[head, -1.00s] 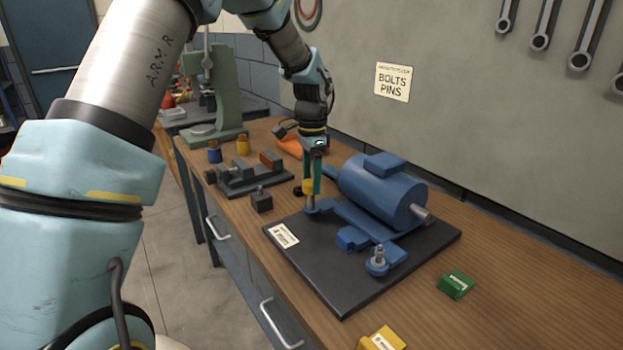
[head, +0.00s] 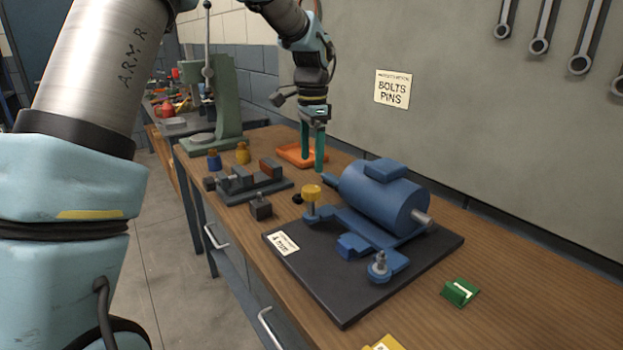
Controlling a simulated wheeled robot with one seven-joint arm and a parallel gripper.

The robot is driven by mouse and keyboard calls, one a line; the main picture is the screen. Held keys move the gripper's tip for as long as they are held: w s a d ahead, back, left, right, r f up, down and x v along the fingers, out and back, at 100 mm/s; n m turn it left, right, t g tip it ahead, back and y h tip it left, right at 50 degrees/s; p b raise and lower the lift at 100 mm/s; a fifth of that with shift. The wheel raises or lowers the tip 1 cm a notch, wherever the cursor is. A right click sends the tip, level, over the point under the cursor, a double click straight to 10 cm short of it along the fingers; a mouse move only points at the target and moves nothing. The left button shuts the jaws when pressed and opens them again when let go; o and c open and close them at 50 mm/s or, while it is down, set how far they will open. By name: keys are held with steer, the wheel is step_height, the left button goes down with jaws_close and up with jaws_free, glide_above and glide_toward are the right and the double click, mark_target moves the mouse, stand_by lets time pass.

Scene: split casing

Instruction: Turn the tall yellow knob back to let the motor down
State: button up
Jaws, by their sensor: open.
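The tall yellow knob (head: 312,192) stands upright on its post at the left end of the motor's blue mount, on a black base plate (head: 350,300). The blue motor (head: 380,195) lies on the mount with its grey shaft pointing right. My gripper (head: 312,168) is open and empty, fingers pointing down. In the picture it is just above and apart from the knob, in front of the orange tray. A bolt with a nut (head: 380,262) stands at the mount's near right corner. I cannot tell whether the motor sits level.
An orange tray (head: 290,154) lies behind my gripper. A green box (head: 460,292) lies at right. The bench right of the plate is mostly clear.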

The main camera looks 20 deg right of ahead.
steer(key=shift+r, duration=1.55)
steer(key=a+f+n, duration=0.3)
steer(key=a+n, duration=0.1)
steer(key=a, duration=0.6)
steer(key=a+f+n, duration=0.2)
steer(key=a+n, duration=0.2)
steer(key=a, duration=0.6)
steer(key=s+a+f+n, duration=0.2)
steer(key=s+a+n, duration=0.2)
steer(key=a, duration=0.3)
steer(key=s+a+f+n+t, duration=0.1)
steer(key=s+a+f+n, duration=0.2)
steer(key=s+a+n, duration=0.2)
steer(key=s+a, duration=0.2)
steer(key=a, duration=0.1)
steer(key=shift+a+t, duration=0.2)
steer(key=shift+t, duration=0.1)
steer(key=shift+w+f, duration=0.1)
